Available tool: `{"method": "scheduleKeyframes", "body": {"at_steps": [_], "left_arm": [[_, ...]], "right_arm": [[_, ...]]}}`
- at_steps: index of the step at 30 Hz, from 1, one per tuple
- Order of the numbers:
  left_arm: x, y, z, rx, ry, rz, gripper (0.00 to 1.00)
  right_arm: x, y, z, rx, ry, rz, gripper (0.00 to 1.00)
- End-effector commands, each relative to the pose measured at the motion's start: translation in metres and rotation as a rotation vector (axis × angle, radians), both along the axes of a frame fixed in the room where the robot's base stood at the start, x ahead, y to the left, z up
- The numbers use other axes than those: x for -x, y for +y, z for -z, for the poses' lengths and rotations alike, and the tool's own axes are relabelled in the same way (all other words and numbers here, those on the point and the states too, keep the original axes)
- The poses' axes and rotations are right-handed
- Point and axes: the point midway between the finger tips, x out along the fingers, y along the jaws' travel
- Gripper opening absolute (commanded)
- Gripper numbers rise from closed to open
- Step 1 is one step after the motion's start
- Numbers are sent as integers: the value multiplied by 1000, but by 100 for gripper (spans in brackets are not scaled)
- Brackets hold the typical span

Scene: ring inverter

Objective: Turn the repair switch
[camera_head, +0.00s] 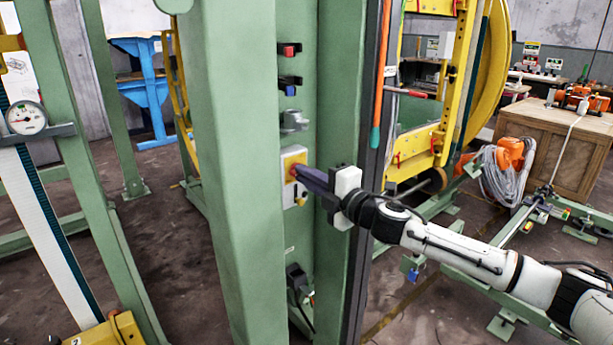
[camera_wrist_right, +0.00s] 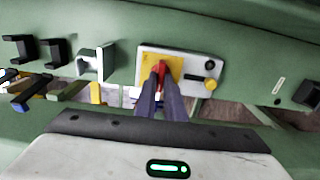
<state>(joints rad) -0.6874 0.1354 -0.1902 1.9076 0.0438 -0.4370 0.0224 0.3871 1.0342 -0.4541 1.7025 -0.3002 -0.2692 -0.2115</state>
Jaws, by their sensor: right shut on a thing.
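The repair switch (camera_wrist_right: 158,71) is a red handle on a yellow plate, set in a pale switch box (camera_wrist_right: 199,67) on the green column. In the head view the switch box (camera_head: 292,165) is on the column's inner face, its yellow part partly hidden by my gripper. My right gripper (camera_head: 298,172) reaches it from the right. In the right wrist view the two dark fingers (camera_wrist_right: 160,84) are shut on the red handle. A small yellow knob (camera_wrist_right: 211,84) sits on the right of the box. My left gripper is not in view.
The green column (camera_head: 225,200) stands just left of the switch. Red and blue-tipped holders (camera_head: 289,50) are mounted above it.

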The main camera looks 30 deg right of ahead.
Motion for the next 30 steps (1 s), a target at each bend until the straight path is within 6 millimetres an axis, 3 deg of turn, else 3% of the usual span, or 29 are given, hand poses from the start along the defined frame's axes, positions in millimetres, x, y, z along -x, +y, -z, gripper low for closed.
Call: {"method": "scheduleKeyframes", "body": {"at_steps": [6,7,10,22,30], "left_arm": [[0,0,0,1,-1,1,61],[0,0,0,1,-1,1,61],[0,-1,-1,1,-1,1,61],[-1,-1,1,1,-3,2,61],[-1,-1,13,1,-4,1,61]], "right_arm": [[0,1,1,4,1,-2,0],[0,1,1,4,1,-2,13],[0,1,1,4,1,-2,28],[5,0,2,2,2,-1,28],[38,-3,6,4,5,-1,28]]}}
